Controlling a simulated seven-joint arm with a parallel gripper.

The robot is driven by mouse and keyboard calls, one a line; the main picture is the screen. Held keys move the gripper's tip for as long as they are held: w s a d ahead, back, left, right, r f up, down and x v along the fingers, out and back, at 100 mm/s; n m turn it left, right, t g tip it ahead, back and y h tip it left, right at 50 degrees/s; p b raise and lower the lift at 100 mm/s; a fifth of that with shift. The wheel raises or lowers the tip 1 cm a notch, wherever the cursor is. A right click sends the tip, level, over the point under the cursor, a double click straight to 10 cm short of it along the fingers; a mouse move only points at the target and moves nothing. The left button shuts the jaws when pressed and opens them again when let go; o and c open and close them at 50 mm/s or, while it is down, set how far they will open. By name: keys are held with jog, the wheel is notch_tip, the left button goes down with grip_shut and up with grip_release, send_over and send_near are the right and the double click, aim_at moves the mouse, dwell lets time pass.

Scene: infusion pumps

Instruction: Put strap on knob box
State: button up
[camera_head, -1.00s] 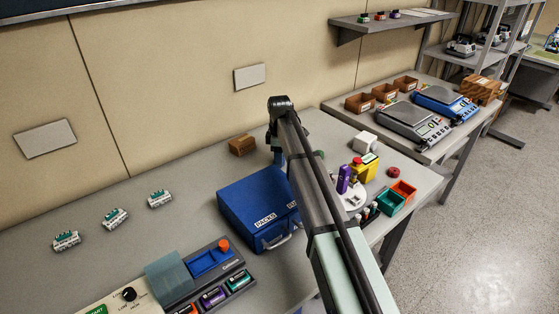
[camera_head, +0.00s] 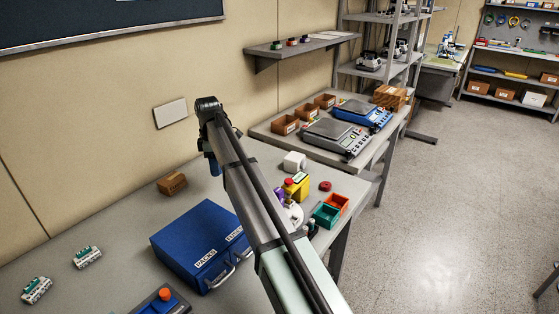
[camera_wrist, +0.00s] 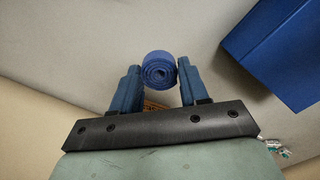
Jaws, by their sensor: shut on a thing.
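A blue rolled strap (camera_wrist: 158,71) is held between the two blue fingers of my gripper (camera_wrist: 160,80) in the wrist view, its spiral end facing the camera. In the head view my gripper (camera_head: 213,166) is mostly hidden behind my own arm, and the strap cannot be made out. A small brown box (camera_head: 172,183) with dark marks sits on the bench just left of my gripper. Part of a brown labelled thing (camera_wrist: 153,106) shows below the strap between the fingers. I cannot read any label that marks the knob box.
A blue case (camera_head: 203,245) labelled PACKS stands in front of the brown box. To the right are a white block (camera_head: 294,162), a yellow box (camera_head: 297,186), and green (camera_head: 326,215) and orange (camera_head: 337,203) bins.

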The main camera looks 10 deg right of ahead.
jog(key=w+d+r+m, duration=0.2)
jog(key=w+d, duration=0.2)
jog(key=d, duration=0.8)
jog(key=w+d+r+m, duration=0.2)
jog(key=w+d, duration=0.2)
jog(key=d, duration=0.9)
jog(key=r+n, duration=0.2)
jog(key=n, duration=0.1)
send_over(296, 157)
jog(key=shift+w+f, duration=0.1)
jog(key=shift+f, duration=4.7)
jog(key=shift+f, duration=0.1)
jog(key=o, duration=1)
